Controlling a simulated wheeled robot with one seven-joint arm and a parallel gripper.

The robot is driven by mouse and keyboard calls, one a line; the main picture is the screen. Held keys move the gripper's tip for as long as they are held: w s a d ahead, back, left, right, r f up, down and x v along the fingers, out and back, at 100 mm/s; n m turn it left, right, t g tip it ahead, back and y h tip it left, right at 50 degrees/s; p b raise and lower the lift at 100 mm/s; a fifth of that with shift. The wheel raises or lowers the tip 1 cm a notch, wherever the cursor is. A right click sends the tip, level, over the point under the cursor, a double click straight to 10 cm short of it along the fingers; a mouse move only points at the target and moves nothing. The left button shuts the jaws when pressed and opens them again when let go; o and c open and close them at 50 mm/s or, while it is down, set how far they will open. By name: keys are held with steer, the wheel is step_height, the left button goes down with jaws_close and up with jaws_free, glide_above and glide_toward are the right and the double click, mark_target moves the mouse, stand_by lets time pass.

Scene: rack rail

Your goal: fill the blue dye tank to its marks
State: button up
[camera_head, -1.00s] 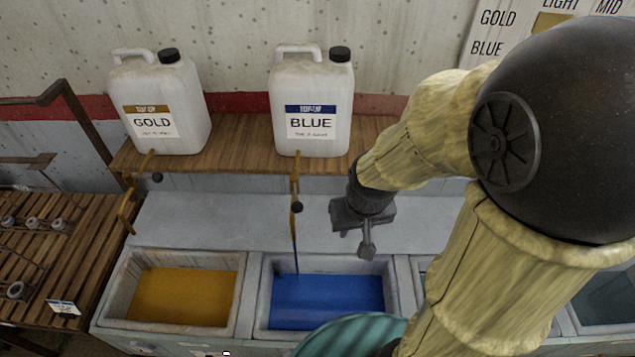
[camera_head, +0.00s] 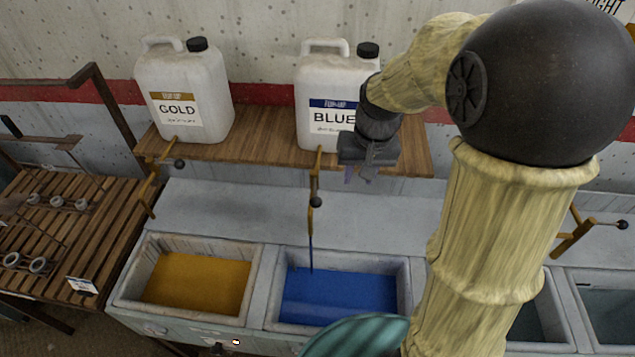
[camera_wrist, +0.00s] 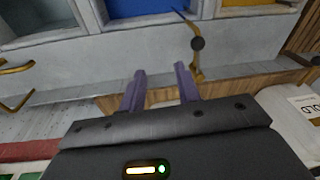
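The blue dye tank (camera_head: 338,297) holds deep blue liquid below its rim; I cannot make out marks on its walls. The white BLUE jug (camera_head: 315,95) stands on the shelf above. Its brass tap (camera_head: 316,180) hangs below the shelf edge with a black knob, and a thin blue stream (camera_head: 311,245) runs from it into the tank. My gripper (camera_head: 362,176) is in front of the shelf, right of the tap and apart from it. In the wrist view my gripper (camera_wrist: 160,85) has its two purple fingers apart with nothing between them; the tap knob (camera_wrist: 197,44) is beyond them.
The GOLD jug (camera_head: 183,95) stands left on the wooden shelf (camera_head: 255,138), above the gold tank (camera_head: 197,284). Another brass tap (camera_head: 575,235) projects at the right. A slatted wooden rack (camera_head: 60,235) is at the far left. The grey ledge (camera_head: 235,212) behind the tanks is bare.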

step_height(320, 180, up, 6)
steer(key=g+y, duration=0.1)
glide_above(316, 189)
steer(key=d, duration=0.4)
steer(key=shift+a, duration=0.15)
steer(key=shift+f, duration=0.15)
steer(key=a+f+p, duration=0.1)
steer(key=f, duration=0.4)
steer(key=a+f+p, duration=0.1)
steer(key=f, duration=0.5)
steer(key=a+f+p, duration=0.1)
steer(key=f, duration=0.5)
steer(key=shift+a, duration=0.2)
steer(key=shift+c, duration=0.4)
jaws_close()
